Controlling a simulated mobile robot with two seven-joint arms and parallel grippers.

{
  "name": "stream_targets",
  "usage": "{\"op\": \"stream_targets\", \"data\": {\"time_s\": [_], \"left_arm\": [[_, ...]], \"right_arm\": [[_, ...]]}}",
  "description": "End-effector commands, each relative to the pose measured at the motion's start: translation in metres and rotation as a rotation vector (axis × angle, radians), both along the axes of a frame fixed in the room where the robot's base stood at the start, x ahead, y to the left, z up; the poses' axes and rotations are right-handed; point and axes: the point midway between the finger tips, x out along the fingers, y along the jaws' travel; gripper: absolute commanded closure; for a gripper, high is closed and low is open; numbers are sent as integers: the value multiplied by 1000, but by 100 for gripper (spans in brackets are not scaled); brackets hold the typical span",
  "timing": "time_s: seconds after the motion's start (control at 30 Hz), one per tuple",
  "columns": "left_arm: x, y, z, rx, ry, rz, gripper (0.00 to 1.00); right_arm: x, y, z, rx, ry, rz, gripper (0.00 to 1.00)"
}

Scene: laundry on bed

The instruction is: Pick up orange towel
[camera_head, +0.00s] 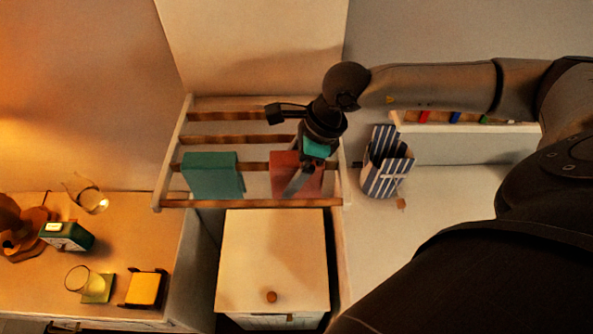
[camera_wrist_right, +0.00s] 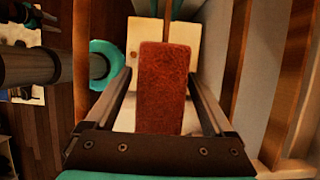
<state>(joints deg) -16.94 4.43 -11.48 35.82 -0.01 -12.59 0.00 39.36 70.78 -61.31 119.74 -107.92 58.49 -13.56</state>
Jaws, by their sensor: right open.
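The orange towel (camera_head: 280,170) looks reddish and hangs folded over the front bars of the wooden drying rack (camera_head: 245,203). My right gripper (camera_head: 293,188) is over it in the head view and hides part of it. In the right wrist view, the towel (camera_wrist_right: 162,95) shows as a rust-red block between the two spread fingers of my right gripper (camera_wrist_right: 158,80). A gap shows on each side of it, so the gripper is open around or above it; I cannot tell how deep. My left gripper does not show in the head view.
A green towel (camera_head: 210,174) hangs on the rack to the left. A striped basket (camera_head: 386,165) stands to the right. A white cabinet (camera_head: 272,255) stands below the rack.

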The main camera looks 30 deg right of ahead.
Motion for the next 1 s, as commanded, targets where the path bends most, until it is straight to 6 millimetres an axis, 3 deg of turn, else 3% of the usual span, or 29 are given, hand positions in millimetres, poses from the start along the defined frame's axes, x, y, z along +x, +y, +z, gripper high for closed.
{"op": "stream_targets", "data": {"time_s": [0.27, 1.0], "left_arm": [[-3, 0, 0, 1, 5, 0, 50], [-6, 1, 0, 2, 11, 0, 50]], "right_arm": [[1, 1, -4, 0, 0, -1, 12], [1, 1, -3, 0, -1, 0, 96]]}}
